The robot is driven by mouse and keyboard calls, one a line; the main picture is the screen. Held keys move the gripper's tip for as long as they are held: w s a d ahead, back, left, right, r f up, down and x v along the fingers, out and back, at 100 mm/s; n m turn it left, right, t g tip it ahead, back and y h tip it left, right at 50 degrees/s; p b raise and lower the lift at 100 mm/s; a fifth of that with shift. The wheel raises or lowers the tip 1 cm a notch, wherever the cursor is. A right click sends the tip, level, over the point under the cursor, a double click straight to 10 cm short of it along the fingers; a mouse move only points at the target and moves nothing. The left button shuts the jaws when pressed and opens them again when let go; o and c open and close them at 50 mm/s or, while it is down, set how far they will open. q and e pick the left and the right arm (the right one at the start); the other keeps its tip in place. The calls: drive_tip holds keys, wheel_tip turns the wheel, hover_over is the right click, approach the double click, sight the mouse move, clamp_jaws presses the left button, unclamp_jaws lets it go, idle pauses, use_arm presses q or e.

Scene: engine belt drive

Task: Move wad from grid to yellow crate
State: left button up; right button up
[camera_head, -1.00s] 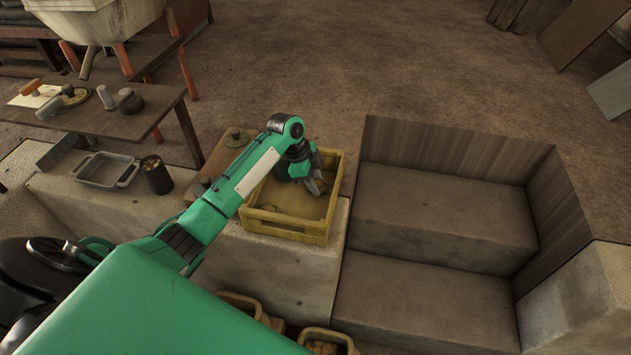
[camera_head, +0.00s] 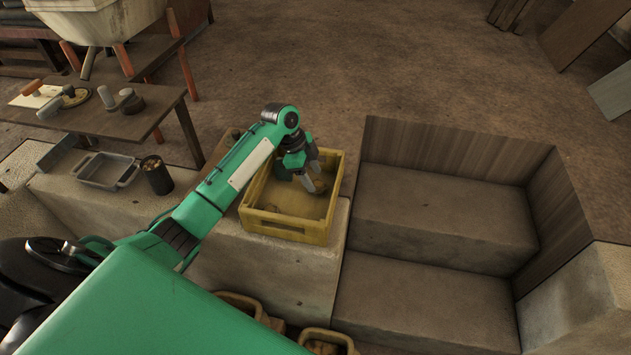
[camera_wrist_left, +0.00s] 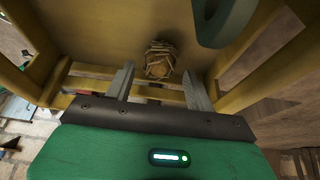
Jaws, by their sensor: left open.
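The yellow crate (camera_head: 287,228) stands on the stone ledge in the middle of the head view. Its slatted wall (camera_wrist_left: 85,70) shows in the left wrist view. My left gripper (camera_head: 314,188) is over the crate, with its fingers pointing down inside the rim. In the left wrist view the gripper (camera_wrist_left: 160,78) is open and its fingers are apart. A crumpled tan wad (camera_wrist_left: 159,60) lies inside the crate, just beyond the gap between the fingertips. No finger visibly holds it. I cannot make out the grid. My right gripper is not in view.
A green curved object (camera_wrist_left: 222,22) is in the crate near the wad. A metal tray (camera_head: 104,170) and a dark cup (camera_head: 157,176) stand left on the ledge. Baskets (camera_head: 325,342) sit below in front. Bare stone steps (camera_head: 440,215) lie right of the crate.

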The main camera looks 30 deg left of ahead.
use_arm(q)
drive_tip(key=w+v, duration=0.1)
drive_tip(key=v, duration=0.7)
drive_tip(key=shift+s+r, duration=0.4)
drive_tip(key=shift+s, duration=0.1)
drive_tip(key=shift+a, duration=0.1)
